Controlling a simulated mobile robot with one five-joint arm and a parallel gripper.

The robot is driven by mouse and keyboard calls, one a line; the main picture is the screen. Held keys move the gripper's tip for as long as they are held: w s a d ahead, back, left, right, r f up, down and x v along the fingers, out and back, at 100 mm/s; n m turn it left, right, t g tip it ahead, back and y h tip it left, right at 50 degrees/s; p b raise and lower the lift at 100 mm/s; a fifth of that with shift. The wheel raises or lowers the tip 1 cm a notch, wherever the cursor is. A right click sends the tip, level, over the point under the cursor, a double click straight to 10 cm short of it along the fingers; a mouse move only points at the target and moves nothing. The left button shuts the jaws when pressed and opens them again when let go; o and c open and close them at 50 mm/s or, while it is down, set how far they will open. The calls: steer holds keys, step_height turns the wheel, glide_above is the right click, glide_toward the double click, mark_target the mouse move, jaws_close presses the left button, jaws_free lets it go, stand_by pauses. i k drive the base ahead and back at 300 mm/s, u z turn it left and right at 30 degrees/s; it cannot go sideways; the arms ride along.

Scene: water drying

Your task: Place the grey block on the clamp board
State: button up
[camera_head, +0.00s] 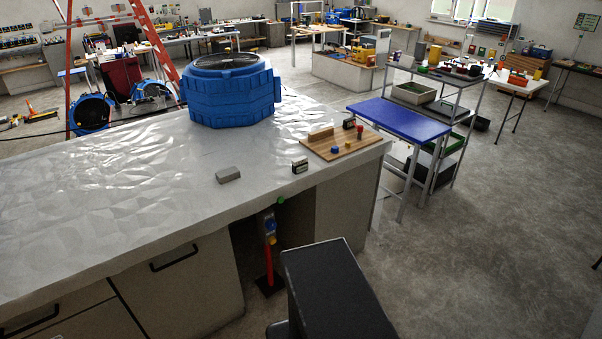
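The grey block (228,175) is a small, low block lying on the plastic-covered counter (130,190), near its front edge. The clamp board (370,143) is a wooden board at the counter's right end, apart from the block and to its right. A raised wooden strip (321,135) stands at the board's back left. A blue knob (335,149), a red and yellow peg (360,131) and a small dark item (349,123) are on or beside the board. My gripper does not show in this view.
A small black and white item (299,166) stands between block and board. A large blue fan unit (230,95) stands behind them. A blue-topped table (398,117) and shelves are to the right. Open floor (490,220) lies at the right front.

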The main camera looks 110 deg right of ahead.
mark_target(329, 141)
steer(key=z, duration=1.85)
steer(key=i, duration=1)
steer(key=u, duration=0.1)
